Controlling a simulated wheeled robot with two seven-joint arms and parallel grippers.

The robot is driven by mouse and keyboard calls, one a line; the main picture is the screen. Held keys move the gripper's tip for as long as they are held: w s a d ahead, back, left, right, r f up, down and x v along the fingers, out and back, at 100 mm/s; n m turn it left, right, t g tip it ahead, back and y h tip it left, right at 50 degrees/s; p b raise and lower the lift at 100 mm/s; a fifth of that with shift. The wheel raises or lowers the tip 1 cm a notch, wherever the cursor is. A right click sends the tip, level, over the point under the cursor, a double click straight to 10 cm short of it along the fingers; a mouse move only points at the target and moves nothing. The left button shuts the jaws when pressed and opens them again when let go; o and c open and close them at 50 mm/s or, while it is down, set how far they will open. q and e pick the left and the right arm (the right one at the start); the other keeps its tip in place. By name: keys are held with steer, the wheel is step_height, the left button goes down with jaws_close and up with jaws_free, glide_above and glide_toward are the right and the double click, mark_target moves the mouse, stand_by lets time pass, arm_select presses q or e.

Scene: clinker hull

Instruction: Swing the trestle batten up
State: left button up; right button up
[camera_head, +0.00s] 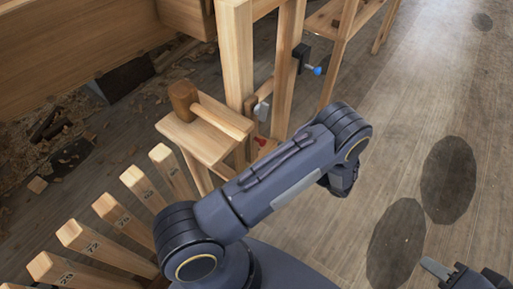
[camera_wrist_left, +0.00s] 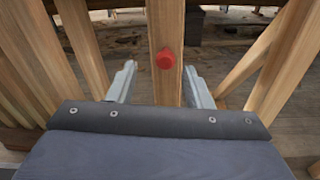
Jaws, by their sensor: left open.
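A pale upright wooden batten (camera_wrist_left: 164,25) with a red knob (camera_wrist_left: 166,59) stands in the middle of the left wrist view. My left gripper (camera_wrist_left: 160,69) is open, one finger on each side of the batten, with gaps on both sides. How deep the batten sits between the fingers I cannot tell. In the head view, a small red spot (camera_head: 262,142) shows low beside the trestle posts (camera_head: 282,75), and my left arm hides the left gripper. My right gripper (camera_head: 450,271) is only partly in view at the bottom right, away from the trestle; its opening is unclear.
A wooden mallet (camera_head: 184,98) lies on a small wooden stand (camera_head: 196,141) left of the trestle. Numbered wooden pieces (camera_head: 127,221) stand in a row at lower left. A blue-handled clamp (camera_head: 318,70) sits on a post. The hull planks (camera_head: 75,45) fill the upper left. Floor at right is clear.

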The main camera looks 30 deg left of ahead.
mark_target(263, 143)
arm_select(q)
steer(key=shift+m+t+y, duration=0.3)
steer(key=shift+m+t, duration=0.1)
steer(key=shift+m, duration=0.1)
steer(key=a, duration=0.2)
steer(key=a+f, duration=0.1)
steer(key=a, duration=0.2)
steer(key=w+a+b, duration=0.1)
steer(key=a, duration=0.1)
steer(key=shift+a+f, duration=0.2)
steer(key=shift+f, duration=0.15)
jaws_close()
